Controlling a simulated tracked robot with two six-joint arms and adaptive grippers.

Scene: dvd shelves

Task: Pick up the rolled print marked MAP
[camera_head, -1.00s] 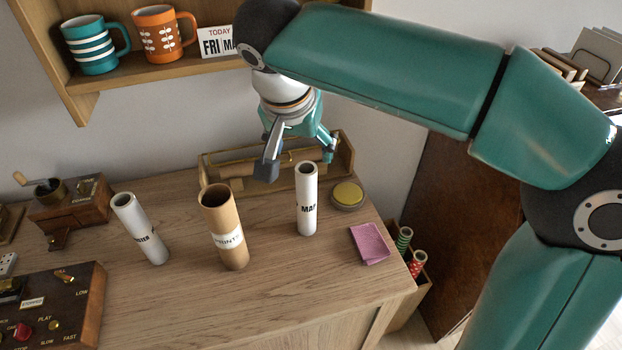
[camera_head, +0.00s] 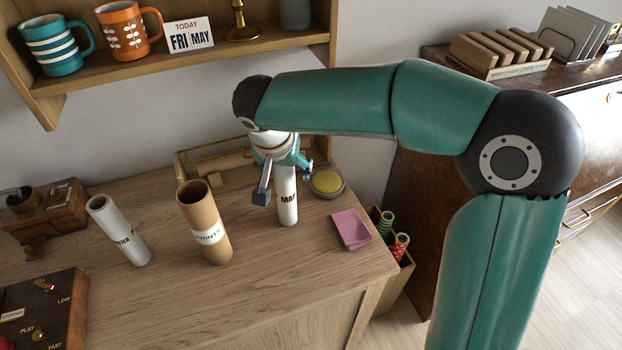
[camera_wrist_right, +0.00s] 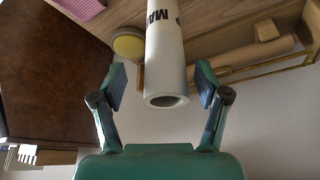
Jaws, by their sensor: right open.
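The white rolled print marked MAP (camera_head: 287,207) stands upright on the wooden desk in the head view. Its upper end is hidden behind my right gripper (camera_head: 283,184). In the right wrist view the MAP roll (camera_wrist_right: 164,60) points its hollow end at the camera, and that end lies between the two open fingers of my right gripper (camera_wrist_right: 160,92). A gap shows on each side, so the fingers do not appear to touch it. My left gripper is not in view.
A brown PRINTS tube (camera_head: 204,222) and another white roll (camera_head: 119,231) stand to the left. A wooden tray (camera_head: 200,160) lies behind. A yellow-topped tin (camera_head: 327,183) and pink pad (camera_head: 351,229) are to the right. A shelf (camera_head: 185,62) with mugs hangs above.

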